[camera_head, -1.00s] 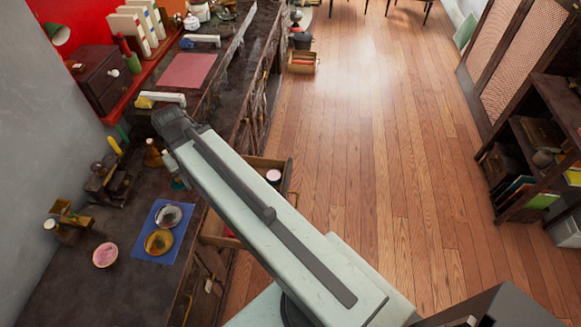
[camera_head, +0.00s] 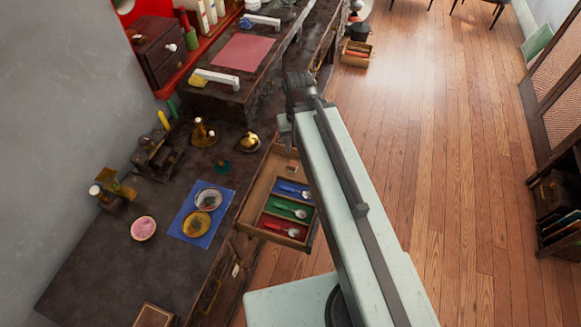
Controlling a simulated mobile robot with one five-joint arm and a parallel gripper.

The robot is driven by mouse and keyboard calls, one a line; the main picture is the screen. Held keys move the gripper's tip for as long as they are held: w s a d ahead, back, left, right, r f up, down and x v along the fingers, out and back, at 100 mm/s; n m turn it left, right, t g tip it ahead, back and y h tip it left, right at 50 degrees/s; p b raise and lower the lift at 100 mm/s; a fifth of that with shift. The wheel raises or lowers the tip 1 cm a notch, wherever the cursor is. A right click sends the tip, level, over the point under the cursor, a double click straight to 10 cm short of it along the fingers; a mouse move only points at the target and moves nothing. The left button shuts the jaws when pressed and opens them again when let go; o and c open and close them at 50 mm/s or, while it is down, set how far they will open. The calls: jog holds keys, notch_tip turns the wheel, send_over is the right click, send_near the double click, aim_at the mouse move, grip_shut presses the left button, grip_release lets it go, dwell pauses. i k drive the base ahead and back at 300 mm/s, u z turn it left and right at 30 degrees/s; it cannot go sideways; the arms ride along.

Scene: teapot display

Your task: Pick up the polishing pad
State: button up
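A round pink piece with a pale rim (camera_head: 143,228) lies on the dark worktop at the left. It is the likeliest polishing pad, but I cannot be sure. To its right is a blue mat (camera_head: 187,233), which bears a silvery round dish (camera_head: 208,199) and a golden round dish (camera_head: 196,225). My arm reaches up the picture from the lower right, past the right side of an open drawer (camera_head: 246,209). Its dark joint is at the top, with a short pale part below it. My gripper does not show; the arm hides what is under it.
The drawer juts out from the counter, with spoons on blue, green and red linings. Brass pieces (camera_head: 205,133) and a dark stand (camera_head: 155,158) are on the worktop. A wooden box (camera_head: 153,316) is at the near edge. Wooden floor (camera_head: 440,190) is clear at the right.

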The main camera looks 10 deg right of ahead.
aim_at(292, 166)
jog(key=u, duration=3.9)
jog(key=k, duration=1.5)
jog(key=z, duration=0.25)
